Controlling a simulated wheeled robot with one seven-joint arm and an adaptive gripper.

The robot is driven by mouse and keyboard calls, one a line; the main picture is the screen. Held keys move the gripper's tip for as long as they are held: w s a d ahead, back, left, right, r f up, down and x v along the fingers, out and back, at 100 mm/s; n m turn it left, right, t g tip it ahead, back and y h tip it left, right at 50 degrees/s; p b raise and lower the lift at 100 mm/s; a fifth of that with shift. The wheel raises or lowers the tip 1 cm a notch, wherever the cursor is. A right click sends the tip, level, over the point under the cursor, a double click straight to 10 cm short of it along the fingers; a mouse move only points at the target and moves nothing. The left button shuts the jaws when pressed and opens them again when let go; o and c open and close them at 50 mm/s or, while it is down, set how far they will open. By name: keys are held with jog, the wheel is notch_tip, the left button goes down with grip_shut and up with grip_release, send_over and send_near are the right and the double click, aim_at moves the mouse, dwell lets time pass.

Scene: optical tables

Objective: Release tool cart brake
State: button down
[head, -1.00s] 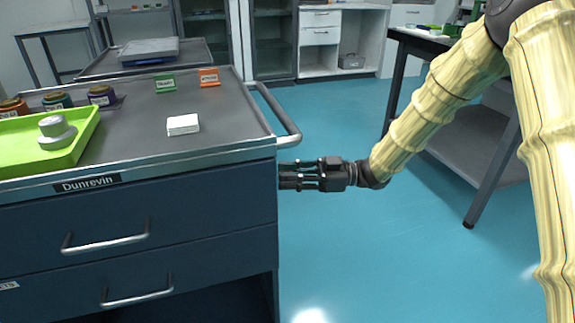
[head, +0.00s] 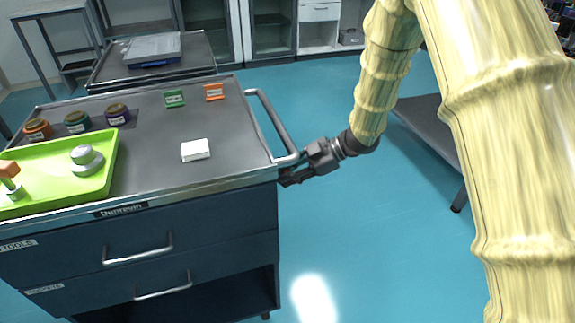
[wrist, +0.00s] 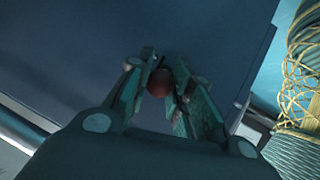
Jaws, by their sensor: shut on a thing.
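The tool cart (head: 200,250) is dark blue with a grey top and a "Dunrevin" label on its front edge. My gripper (head: 287,178) is at the cart's right side, just below the push handle (head: 274,125), with its fingers angled down to the left. In the wrist view, the fingers (wrist: 165,72) are closed around a round red knob (wrist: 159,84) beside the cart's dark blue side panel. The knob looks like the brake's, but its stem and mount are hidden. The knob does not show in the head view.
On the cart top are a green tray (head: 60,160), several jars (head: 77,122), a white block (head: 196,150), and green (head: 174,99) and orange (head: 214,92) cards. Another cart (head: 150,62) stands behind. A grey table shelf (head: 425,125) is at right. Blue floor (head: 360,240) is clear.

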jog(key=shift+a+r+h+p, duration=0.25)
jog(key=shift+h+p, duration=0.35)
jog(key=shift+p, duration=0.4)
jog(key=c, duration=1.2)
grip_release()
jog(key=shift+c, duration=0.2)
jog(key=shift+d, duration=0.1)
jog(key=v, duration=1.2)
jog(key=shift+s, duration=0.1)
